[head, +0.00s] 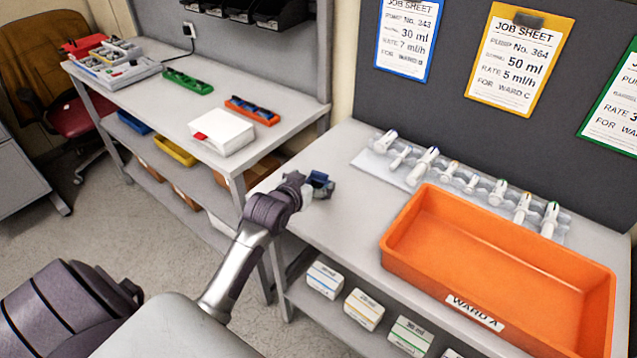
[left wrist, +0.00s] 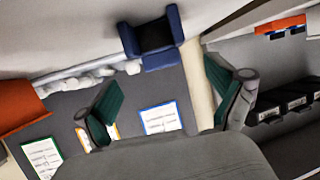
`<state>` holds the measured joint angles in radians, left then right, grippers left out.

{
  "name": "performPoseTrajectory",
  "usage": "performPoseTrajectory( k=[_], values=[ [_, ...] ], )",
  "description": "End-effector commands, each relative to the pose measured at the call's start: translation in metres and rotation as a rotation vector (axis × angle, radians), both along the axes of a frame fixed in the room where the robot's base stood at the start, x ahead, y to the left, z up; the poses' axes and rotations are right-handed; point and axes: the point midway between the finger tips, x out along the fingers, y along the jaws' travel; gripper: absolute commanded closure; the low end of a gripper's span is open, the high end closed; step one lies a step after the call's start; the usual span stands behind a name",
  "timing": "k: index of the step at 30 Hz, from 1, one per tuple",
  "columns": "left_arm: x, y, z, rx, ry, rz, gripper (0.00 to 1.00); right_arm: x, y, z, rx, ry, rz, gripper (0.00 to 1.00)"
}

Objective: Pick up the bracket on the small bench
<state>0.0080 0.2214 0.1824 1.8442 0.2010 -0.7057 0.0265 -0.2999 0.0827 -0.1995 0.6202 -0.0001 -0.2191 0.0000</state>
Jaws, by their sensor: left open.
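A blue bracket (head: 321,181) is at the left end of the bench with the orange tray, partly hidden behind my gripper in the head view. In the left wrist view the bracket (left wrist: 156,37) looks like a dark blue U-shaped piece near the bench edge. My left gripper (head: 308,190) is right beside it in the head view. In the left wrist view its two green fingers (left wrist: 163,92) are spread wide, with the bracket beyond the gap and nothing between them. Contact cannot be made out. My right gripper is not in view.
An orange tray (head: 400,254) labelled WARD A and a row of syringes (head: 470,183) stand to the right on this bench (head: 335,222). The left bench (head: 160,101) holds a green holder (head: 188,82), an orange holder (head: 252,110) and a white stack (head: 221,132). A gap separates the benches.

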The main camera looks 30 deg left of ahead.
Motion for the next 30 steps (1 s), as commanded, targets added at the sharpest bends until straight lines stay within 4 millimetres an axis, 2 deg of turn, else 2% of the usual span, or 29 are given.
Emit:
performPoseTrajectory(
  k=[11,20,30],
  values=[
    [0.039,0.008,-0.025,-0.002,0.001,0.001,0.06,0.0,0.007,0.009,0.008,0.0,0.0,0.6],
    [0.043,0.008,-0.028,-0.001,0.001,0.0,0.06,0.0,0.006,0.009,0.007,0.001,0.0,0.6],
    [0.043,0.008,-0.028,-0.001,0.002,0.0,0.61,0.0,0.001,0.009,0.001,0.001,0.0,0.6]
  ],
)
